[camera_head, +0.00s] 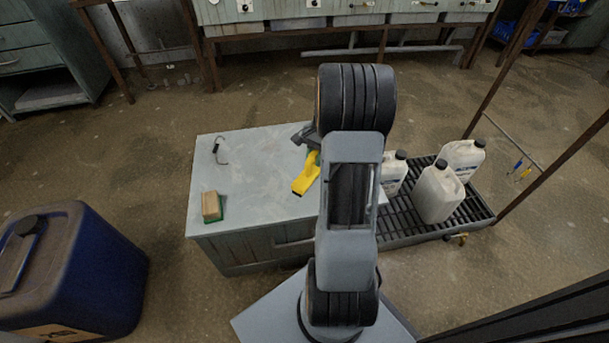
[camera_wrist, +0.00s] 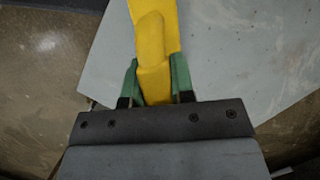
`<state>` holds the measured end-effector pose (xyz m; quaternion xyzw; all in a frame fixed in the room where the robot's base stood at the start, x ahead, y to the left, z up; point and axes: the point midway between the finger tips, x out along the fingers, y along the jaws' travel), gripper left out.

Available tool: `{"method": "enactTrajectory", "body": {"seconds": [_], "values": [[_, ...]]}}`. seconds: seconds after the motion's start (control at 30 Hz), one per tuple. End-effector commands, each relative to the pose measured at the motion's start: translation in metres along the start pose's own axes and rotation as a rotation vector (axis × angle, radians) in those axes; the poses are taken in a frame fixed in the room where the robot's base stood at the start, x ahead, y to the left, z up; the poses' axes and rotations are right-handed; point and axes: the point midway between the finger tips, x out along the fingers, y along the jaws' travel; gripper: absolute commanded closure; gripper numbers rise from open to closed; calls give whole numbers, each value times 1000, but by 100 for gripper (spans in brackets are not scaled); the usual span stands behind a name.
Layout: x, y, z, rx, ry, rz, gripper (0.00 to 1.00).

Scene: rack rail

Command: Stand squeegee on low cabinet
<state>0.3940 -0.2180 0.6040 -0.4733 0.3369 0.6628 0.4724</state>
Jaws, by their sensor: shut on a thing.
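The yellow squeegee (camera_head: 305,176) shows beside my arm, over the right part of the low cabinet's top (camera_head: 262,152). In the wrist view the squeegee's yellow handle (camera_wrist: 151,45) sits between the green fingers of my gripper (camera_wrist: 154,88). My gripper is shut on it. In the head view my arm hides most of the gripper and part of the squeegee. I cannot tell whether the squeegee touches the cabinet top. The grey cabinet top also shows in the wrist view (camera_wrist: 235,60).
A brush or sponge block (camera_head: 211,207) and a dark hook (camera_head: 217,151) lie on the cabinet's left part. White jugs (camera_head: 438,192) stand on a black grated tray (camera_head: 400,220) at the right. A blue canister (camera_head: 70,265) stands at the lower left. The cabinet top's middle is clear.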

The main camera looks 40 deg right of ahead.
Motion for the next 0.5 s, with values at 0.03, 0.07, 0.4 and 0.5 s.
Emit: {"method": "enactTrajectory", "body": {"seconds": [0.03, 0.07, 0.4, 0.5], "values": [[10, -6, 0, -3, 0, 0, 100], [13, -8, 0, -3, 0, 0, 100], [29, -20, 1, -2, 1, -1, 100], [37, -25, 1, -3, 1, 0, 100]]}}
